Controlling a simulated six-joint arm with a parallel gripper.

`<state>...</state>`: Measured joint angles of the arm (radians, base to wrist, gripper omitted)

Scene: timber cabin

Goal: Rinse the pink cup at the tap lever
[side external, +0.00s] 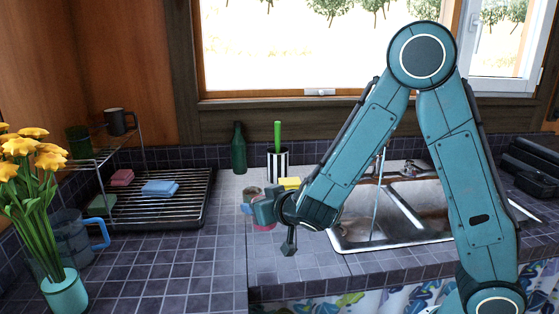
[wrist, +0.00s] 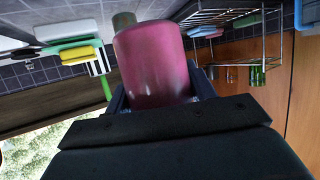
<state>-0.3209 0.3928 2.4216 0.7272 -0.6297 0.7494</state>
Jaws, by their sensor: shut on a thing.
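The pink cup (wrist: 155,65) fills the middle of the wrist view, between my gripper's fingers (wrist: 160,95). In the side view my gripper (side external: 262,210) is shut on the cup, whose pink side (side external: 264,227) shows below the fingers. The cup is left of the sink (side external: 345,243), over the tiled counter; I cannot tell its exact height. My wrist and fingers hide part of it. A thin upright pale line (side external: 377,190), perhaps the tap or its water, shows over the sink. A metal fitting (side external: 418,166) stands at the sink's back edge; I cannot tell if it is the lever.
A green bottle (side external: 239,150) and a striped holder (side external: 278,166) with a green handle stand behind my gripper. A wire rack (side external: 180,212) with folded cloths is at the left. A blue-handled jug (side external: 72,240) and yellow flowers (side external: 35,165) stand front left. Counter between is clear.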

